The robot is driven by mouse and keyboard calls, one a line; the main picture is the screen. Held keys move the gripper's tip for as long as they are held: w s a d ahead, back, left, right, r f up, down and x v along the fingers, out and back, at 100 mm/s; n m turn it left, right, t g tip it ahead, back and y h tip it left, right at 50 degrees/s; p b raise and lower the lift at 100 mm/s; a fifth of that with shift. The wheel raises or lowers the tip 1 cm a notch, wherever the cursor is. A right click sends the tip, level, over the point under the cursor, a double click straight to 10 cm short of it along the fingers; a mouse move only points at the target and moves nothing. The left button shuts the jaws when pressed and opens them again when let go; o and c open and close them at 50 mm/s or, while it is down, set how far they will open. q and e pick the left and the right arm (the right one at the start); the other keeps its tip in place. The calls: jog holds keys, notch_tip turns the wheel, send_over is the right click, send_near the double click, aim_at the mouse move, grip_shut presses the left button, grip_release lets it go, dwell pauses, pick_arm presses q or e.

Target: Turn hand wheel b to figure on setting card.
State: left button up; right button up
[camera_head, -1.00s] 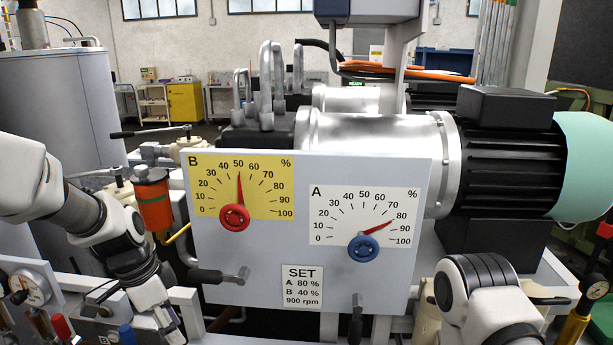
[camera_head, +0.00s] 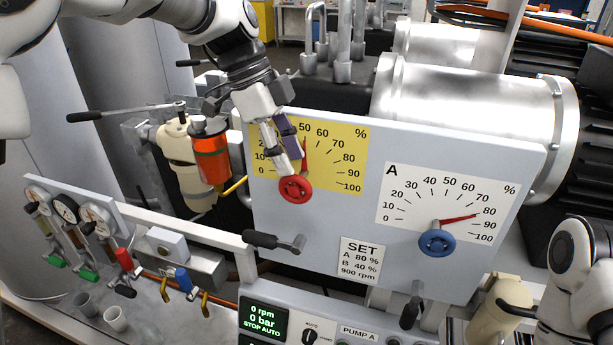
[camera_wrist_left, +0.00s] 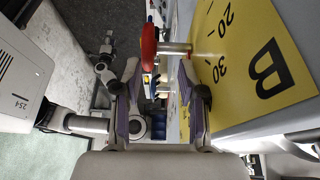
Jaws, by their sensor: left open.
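Hand wheel B, a red wheel (camera_head: 296,189), sits below the yellow B dial (camera_head: 345,148); its red pointer stands near 50. The setting card (camera_head: 361,260) reads A 80 %, B 40 %, 900 rpm. My left gripper (camera_head: 291,165) is open just above the red wheel and covers part of the dial's left figures. In the left wrist view the red wheel (camera_wrist_left: 149,42) and its shaft lie ahead of the spread fingers (camera_wrist_left: 156,90), towards the picture's top. I cannot tell whether a finger touches it. My right gripper is out of view.
A black-gripped lever (camera_head: 275,242) sticks out below the red wheel. An orange-red canister (camera_head: 211,158) stands left of the panel. A pump display (camera_head: 265,318) is below.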

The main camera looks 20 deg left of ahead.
aim_at(301, 203)
pick_arm(q)
jog(key=shift+s+d+f+p, duration=0.25)
jog(key=shift+s+d+f, duration=0.1)
jog(key=shift+s+f, duration=0.2)
jog(key=shift+s+d+f+p, duration=0.2)
jog(key=shift+s+d+f, duration=0.2)
jog(key=shift+s, duration=0.25)
jog(key=f, duration=0.1)
jog(key=d+f, duration=0.1)
jog(key=w+f, duration=0.1)
jog(key=shift+d+f+p, duration=0.2)
jog(key=shift+f+p, duration=0.1)
jog(key=shift+p, duration=0.05)
jog(key=shift+w+f, duration=0.2)
jog(key=shift+w, duration=0.1)
jog(key=shift+s+a+r, duration=0.1)
jog(key=shift+s+r, duration=0.05)
jog(key=shift+s, duration=0.15)
jog(key=shift+c, duration=1)
jog(key=shift+s, duration=0.15)
grip_shut()
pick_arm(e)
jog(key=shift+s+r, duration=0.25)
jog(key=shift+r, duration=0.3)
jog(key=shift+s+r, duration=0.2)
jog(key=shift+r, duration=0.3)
